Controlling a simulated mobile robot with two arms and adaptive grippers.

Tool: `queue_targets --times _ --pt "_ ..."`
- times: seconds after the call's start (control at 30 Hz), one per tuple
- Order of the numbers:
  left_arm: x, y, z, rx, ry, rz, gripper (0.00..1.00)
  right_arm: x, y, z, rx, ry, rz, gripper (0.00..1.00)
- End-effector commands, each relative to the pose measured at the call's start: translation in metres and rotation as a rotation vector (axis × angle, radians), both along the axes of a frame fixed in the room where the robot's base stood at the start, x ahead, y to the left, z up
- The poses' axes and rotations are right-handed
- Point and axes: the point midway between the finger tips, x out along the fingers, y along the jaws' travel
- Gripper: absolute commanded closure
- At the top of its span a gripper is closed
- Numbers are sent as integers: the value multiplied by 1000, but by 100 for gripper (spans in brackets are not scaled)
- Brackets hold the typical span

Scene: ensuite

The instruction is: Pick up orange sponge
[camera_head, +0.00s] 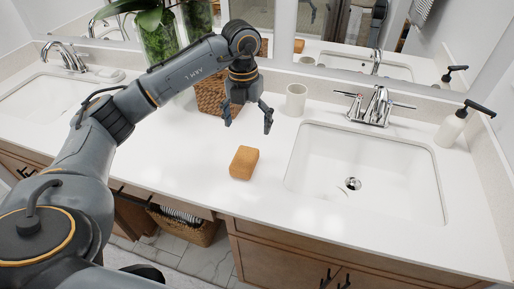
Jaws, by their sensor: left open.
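The orange sponge (244,162) is a small rounded block lying flat on the white countertop (190,160), left of the right-hand sink. My left gripper (247,126) hangs above the counter, with its fingers spread and pointing down. It is open and empty. In the picture it is just above and behind the sponge, with a gap between them. My right gripper is not in view.
A white cup (295,100) stands right of my gripper. A wicker basket (209,95) with a plant is behind it. The right sink (362,170), faucet (377,106) and soap dispenser (451,129) are to the right. Counter around the sponge is clear.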

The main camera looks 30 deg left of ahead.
Motion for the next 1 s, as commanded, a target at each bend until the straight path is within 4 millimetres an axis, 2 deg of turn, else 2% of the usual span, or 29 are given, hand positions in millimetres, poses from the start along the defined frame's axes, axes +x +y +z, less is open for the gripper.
queue_targets --times 0.1,0.17,0.4,0.5,0.57,0.67,0.8,1.0 --pt "-2 11 -4 37 15 22 12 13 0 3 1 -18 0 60" --pt "-3 11 -13 36 17 21 12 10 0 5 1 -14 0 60" --pt "-3 10 -60 32 16 17 12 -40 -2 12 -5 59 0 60" --pt "-3 10 -74 32 14 19 12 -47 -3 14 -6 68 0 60" --pt "-3 10 -79 32 14 18 12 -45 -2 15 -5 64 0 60" --pt "-2 9 -84 31 13 17 12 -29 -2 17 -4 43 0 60" --pt "-1 9 -99 31 17 16 12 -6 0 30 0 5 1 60" --pt "1 9 -128 31 14 16 12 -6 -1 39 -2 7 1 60"
